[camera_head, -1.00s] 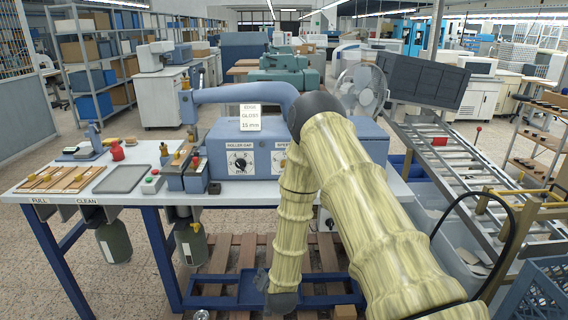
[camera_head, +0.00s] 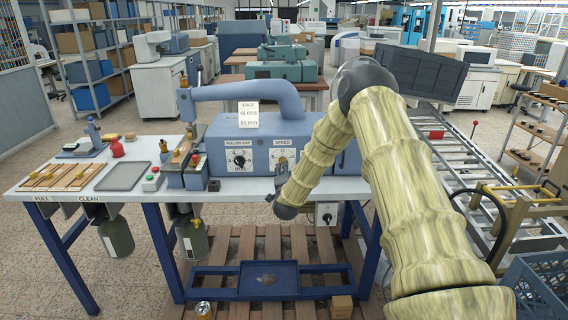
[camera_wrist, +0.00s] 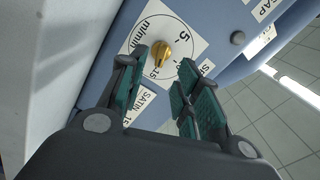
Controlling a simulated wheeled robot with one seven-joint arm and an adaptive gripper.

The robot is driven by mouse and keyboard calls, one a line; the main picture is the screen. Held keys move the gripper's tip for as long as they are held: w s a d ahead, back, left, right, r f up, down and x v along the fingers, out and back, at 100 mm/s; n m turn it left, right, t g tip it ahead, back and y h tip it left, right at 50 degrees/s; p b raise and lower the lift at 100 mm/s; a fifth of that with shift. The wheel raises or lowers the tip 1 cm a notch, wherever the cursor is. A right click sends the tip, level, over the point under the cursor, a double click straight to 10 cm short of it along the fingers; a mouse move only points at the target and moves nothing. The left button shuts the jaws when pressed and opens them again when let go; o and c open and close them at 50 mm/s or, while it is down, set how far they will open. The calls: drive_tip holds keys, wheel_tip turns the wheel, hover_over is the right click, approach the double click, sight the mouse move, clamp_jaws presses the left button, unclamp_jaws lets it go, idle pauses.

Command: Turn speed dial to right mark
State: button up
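The speed dial (camera_head: 283,157) is a white plate marked SPEED on the front of the blue machine, partly behind my gripper and arm. The knob's exact pointing is too small to tell. My gripper (camera_wrist: 156,75) is open, its two dark green fingers apart, with the knob just beyond and between the fingertips. No touch shows. In the head view, my gripper (camera_head: 272,191) is in front of and below the dial.
The roller gap dial (camera_head: 239,160) sits left of the speed dial. A label card (camera_head: 248,115) stands on the machine.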

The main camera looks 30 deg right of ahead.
drive_tip(key=shift+p+x, duration=0.75)
drive_tip(key=shift+x, duration=2.1)
drive_tip(key=shift+c, duration=0.2)
clamp_jaws()
